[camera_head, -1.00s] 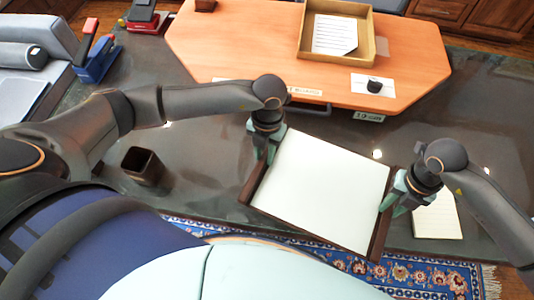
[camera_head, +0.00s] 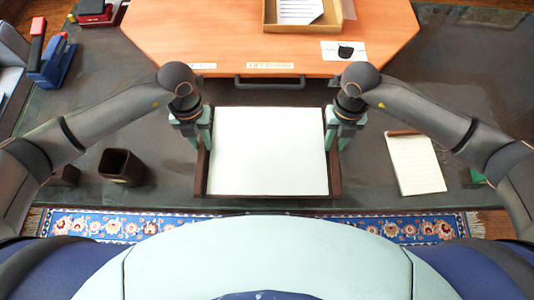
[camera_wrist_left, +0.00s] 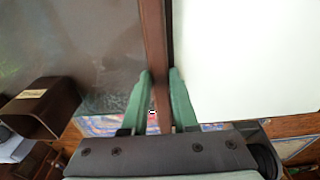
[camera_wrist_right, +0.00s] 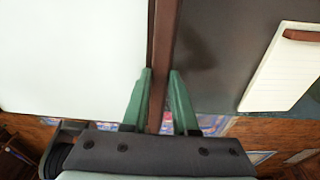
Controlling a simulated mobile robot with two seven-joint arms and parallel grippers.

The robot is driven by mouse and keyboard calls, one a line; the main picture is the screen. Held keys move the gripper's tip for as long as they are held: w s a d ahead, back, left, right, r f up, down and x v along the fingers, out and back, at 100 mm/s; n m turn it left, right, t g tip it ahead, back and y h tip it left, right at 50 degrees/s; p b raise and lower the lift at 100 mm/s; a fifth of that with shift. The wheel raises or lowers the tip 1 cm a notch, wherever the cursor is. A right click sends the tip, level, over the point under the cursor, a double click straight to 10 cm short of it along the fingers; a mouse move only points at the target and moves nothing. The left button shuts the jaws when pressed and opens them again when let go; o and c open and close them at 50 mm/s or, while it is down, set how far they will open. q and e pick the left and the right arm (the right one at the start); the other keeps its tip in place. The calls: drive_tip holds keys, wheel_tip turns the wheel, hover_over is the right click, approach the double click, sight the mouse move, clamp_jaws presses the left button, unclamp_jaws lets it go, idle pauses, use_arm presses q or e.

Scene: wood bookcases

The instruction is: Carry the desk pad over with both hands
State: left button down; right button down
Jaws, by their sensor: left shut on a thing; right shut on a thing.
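The desk pad (camera_head: 268,152) is a white sheet with dark brown side rails, in the middle of the head view. My left gripper (camera_head: 201,135) is shut on its left rail, and the left wrist view shows the green fingers (camera_wrist_left: 160,88) on either side of that rail. My right gripper (camera_head: 334,130) is shut on the right rail, and the right wrist view shows its fingers (camera_wrist_right: 161,85) astride it. The pad looks level and square to me. I cannot tell how high it is above the dark desk top.
A wooden board (camera_head: 270,55) with a handle (camera_head: 269,80) lies beyond the pad and bears an open box (camera_head: 290,28). A dark cup (camera_head: 121,167) stands left and a notepad (camera_head: 416,164) lies right. A blue stapler (camera_head: 53,62) is at the far left.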

use_arm(q)
drive_tip(key=shift+f, duration=0.2)
use_arm(e)
drive_tip(key=shift+f, duration=0.2)
